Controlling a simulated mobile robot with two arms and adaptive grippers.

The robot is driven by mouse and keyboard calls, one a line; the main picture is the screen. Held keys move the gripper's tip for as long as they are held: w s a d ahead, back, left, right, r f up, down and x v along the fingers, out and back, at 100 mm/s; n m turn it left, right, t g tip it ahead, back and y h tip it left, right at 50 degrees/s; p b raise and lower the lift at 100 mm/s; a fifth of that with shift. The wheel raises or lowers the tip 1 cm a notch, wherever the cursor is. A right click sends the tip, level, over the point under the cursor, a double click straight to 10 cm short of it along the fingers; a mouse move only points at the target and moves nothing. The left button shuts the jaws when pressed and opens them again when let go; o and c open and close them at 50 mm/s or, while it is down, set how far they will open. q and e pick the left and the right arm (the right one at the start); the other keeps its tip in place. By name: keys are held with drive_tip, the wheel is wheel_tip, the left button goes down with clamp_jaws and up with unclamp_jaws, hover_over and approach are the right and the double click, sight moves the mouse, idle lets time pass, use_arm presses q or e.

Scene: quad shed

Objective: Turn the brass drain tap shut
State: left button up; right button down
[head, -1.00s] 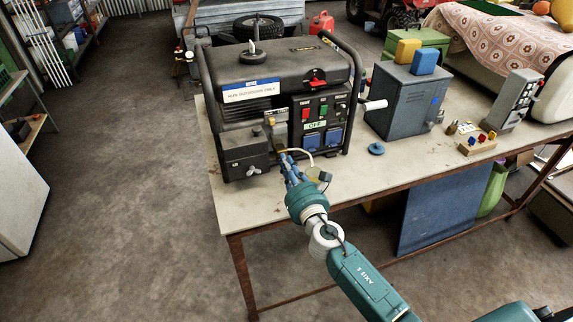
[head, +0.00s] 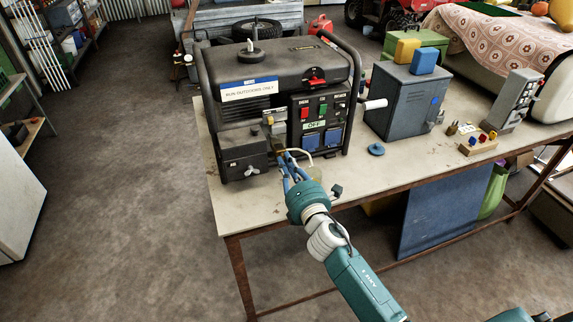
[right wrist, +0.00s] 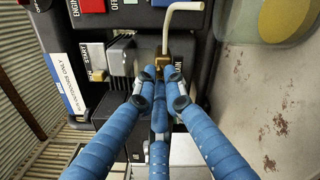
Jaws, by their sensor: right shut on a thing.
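The black generator (head: 285,70) stands on the bench, its control panel facing me. The brass drain tap (right wrist: 165,66) shows at the fingertips in the right wrist view, beside a bent cream tube (right wrist: 168,28). In the head view the tap is small and partly hidden by the fingers. My right gripper (head: 281,160) has its blue fingers at the lower front of the generator. In the right wrist view the gripper (right wrist: 160,88) is closed on the tap, whose gripped part is mostly hidden. My left gripper is out of view.
A blue round cap (head: 376,149) lies to the right, near a grey metal box (head: 405,103). A wooden block with coloured pieces (head: 478,146) is farther right. A wing knob (head: 252,170) sits at the generator's lower left.

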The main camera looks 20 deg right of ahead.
drive_tip(key=m, duration=0.5)
drive_tip(key=shift+d+f+m, duration=0.1)
drive_tip(key=shift+m, duration=0.3)
idle(0.4)
drive_tip(key=c, duration=1.8)
unclamp_jaws()
drive_tip(key=s, duration=1.2)
drive_tip(key=shift+d, duration=0.25)
